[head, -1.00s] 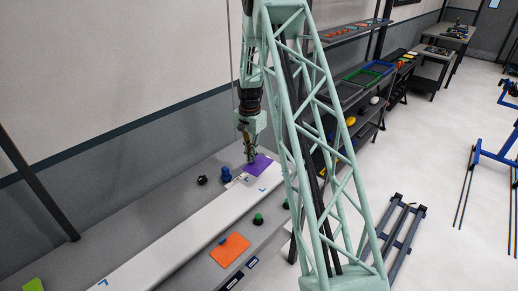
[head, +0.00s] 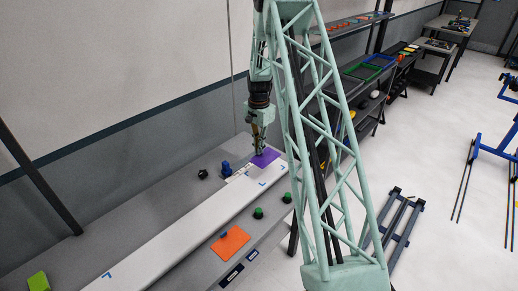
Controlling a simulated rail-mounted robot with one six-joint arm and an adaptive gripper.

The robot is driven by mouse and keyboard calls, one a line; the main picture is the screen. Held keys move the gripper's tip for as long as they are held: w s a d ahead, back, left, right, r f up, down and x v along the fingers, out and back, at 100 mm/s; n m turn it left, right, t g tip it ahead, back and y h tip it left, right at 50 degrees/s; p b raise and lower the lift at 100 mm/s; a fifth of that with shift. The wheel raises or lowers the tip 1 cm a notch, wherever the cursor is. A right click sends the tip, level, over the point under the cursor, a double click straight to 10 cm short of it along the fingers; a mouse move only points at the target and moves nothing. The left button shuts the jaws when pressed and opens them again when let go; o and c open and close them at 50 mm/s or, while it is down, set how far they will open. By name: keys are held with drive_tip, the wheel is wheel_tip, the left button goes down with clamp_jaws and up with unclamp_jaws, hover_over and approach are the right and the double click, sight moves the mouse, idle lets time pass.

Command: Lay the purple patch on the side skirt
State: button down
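The purple patch (head: 268,157) is a flat piece at the far end of the bench, by the far stretch of the side skirt. The side skirt (head: 170,229) is a long white panel lying along the bench, with small blue corner marks on it. My gripper (head: 260,151) points down with its fingertips at the patch's left part and looks closed on it. The fingertips are small here, and I cannot tell whether the patch touches the skirt or hangs just above it. My mast hides the area to the right of the patch.
An orange patch (head: 230,243) and green knobs (head: 258,212) lie on the bench's near side. A blue object (head: 227,168) and a black one (head: 203,174) stand behind the skirt. A lime-green patch (head: 38,282) is at lower left.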

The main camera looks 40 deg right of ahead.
drive_tip(key=shift+f+b, duration=0.7)
drive_tip(key=shift+f, duration=2.9)
drive_tip(key=shift+s+f+b, duration=0.1)
drive_tip(key=shift+f+b, duration=0.65)
drive_tip(key=shift+f, duration=0.05)
idle(1.5)
drive_tip(key=c, duration=2.9)
unclamp_jaws()
drive_tip(key=shift+o, duration=0.2)
drive_tip(key=shift+r, duration=0.25)
drive_tip(key=shift+r, duration=5.85)
